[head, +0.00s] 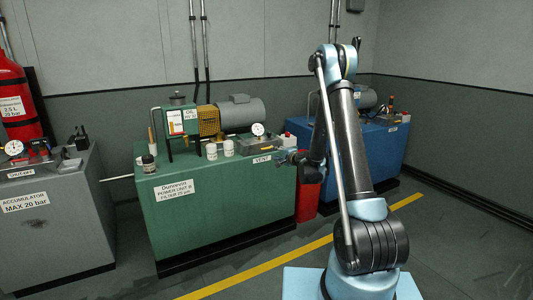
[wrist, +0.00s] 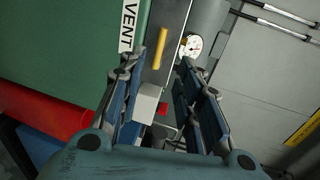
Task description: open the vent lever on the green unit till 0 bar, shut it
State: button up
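The green unit (head: 225,208) stands in the middle of the head view, and its green side (wrist: 70,45) fills the upper left of the wrist view. Its VENT label (wrist: 129,25) sits beside a grey metal block. A yellow lever (wrist: 160,46) lies over this block. A white round gauge (wrist: 191,45) is right of the lever, also seen in the head view (head: 258,129); its reading is too small to tell. My gripper (wrist: 158,70) is open, its fingers either side of the lever's line. Contact with the lever cannot be told. In the head view my gripper (head: 288,157) is by the unit's right end.
A motor (head: 240,112) is behind. A grey accumulator unit (head: 60,225) is left, a blue unit (head: 380,145) right. A red bin (head: 308,197) stands between green and blue units.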

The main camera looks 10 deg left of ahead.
aim_at(266, 148)
jog(key=x, duration=1.3)
jog(key=shift+w, duration=0.2)
jog(key=shift+a, duration=0.15)
